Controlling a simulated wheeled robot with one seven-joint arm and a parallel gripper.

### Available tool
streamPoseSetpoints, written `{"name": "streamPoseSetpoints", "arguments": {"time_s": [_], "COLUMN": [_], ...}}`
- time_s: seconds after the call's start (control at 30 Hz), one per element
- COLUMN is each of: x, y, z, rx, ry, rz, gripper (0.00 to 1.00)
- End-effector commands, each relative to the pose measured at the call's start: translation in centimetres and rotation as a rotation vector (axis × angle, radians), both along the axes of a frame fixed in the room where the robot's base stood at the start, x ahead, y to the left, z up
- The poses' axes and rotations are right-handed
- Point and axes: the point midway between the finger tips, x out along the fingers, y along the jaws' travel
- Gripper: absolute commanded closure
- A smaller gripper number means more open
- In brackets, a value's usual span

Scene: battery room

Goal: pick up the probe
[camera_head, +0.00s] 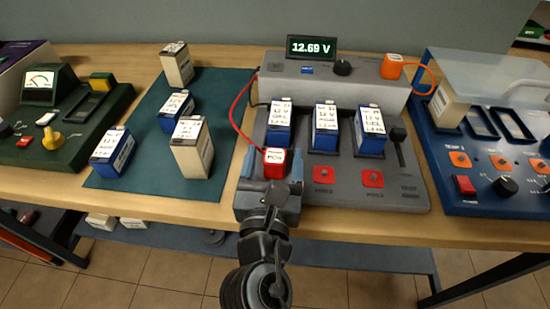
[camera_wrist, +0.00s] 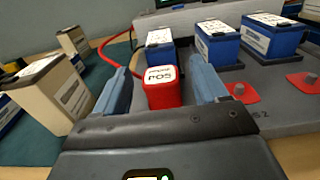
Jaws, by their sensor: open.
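The probe is not named by colour; a red block marked POS (camera_head: 275,163) with a red cable stands at the front left of the grey test station (camera_head: 410,195). It also shows in the wrist view (camera_wrist: 162,90), upright between my gripper's two blue-grey fingers. My gripper (camera_head: 270,190) is open, with a finger on each side of the red block; it also shows in the wrist view (camera_wrist: 163,95). A gap shows beside the block on the right; whether the left finger touches it I cannot tell. An orange block (camera_head: 392,67) with an orange cable sits at the station's back right.
Blue batteries (camera_head: 325,127) stand in the station's slots, close behind the red block. A teal mat (camera_head: 225,100) with blue and cream batteries lies to the left. A green meter unit (camera_head: 100,110) and a blue console (camera_head: 470,195) flank these. The display reads 12.69 V.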

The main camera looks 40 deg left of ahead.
Motion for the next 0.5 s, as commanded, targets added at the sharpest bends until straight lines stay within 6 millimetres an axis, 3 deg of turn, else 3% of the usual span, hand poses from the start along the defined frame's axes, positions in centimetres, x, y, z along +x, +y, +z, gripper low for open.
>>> {"name": "streamPoseSetpoints", "arguments": {"time_s": [0.13, 0.37, 0.5], "x": [1.09, 1.22, 1.22], "y": [0.7, 0.75, 0.73], "z": [-0.07, -0.1, -0.09], "rx": [-0.001, -0.001, -0.001], "ry": [0.002, 0.002, 0.001], "rz": [0.0, 0.0, 0.0], "gripper": [0.28, 0.28, 0.39]}}
